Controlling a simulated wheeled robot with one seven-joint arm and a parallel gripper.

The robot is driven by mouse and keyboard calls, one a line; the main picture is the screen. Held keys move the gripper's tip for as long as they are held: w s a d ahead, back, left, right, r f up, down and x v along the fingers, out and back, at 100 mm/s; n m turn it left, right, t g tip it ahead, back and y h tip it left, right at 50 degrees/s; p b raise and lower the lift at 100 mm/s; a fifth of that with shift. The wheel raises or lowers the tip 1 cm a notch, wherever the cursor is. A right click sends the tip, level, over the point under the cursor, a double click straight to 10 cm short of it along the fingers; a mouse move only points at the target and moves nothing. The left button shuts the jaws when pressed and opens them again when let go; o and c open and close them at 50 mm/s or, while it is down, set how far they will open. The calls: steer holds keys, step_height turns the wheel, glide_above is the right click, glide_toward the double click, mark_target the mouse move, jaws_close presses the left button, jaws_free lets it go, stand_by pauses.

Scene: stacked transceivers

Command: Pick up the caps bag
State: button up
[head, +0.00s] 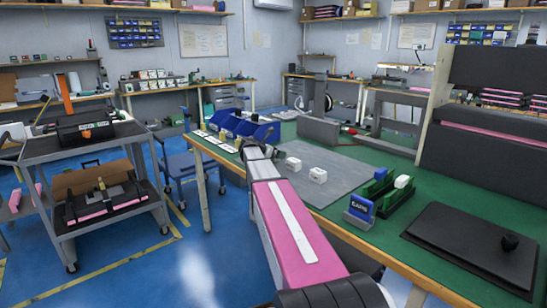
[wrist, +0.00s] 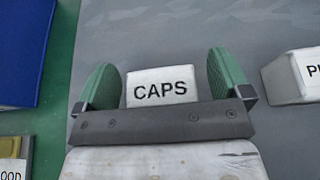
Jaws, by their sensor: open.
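The caps bag is a small white block-like bag with "CAPS" in black letters (wrist: 160,89). In the wrist view it sits between the two green finger pads of my gripper (wrist: 170,85), with a gap on each side. My gripper is open, and its dark crossbar covers the bag's lower edge. In the head view, a small white bag that looks like the caps bag (head: 293,164) lies on the grey mat, beside the end of my arm. My gripper (head: 277,155) is small and partly hidden there.
A second white bag (wrist: 300,77), its label starting with "P", lies to the right; it also shows in the head view (head: 318,175). Blue bins (head: 245,126) stand at the left of the grey mat (head: 345,180). Green holders (head: 378,190) and a black pad (head: 470,245) are to the right.

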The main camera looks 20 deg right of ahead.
steer(key=c, duration=1)
steer(key=shift+r, duration=0.1)
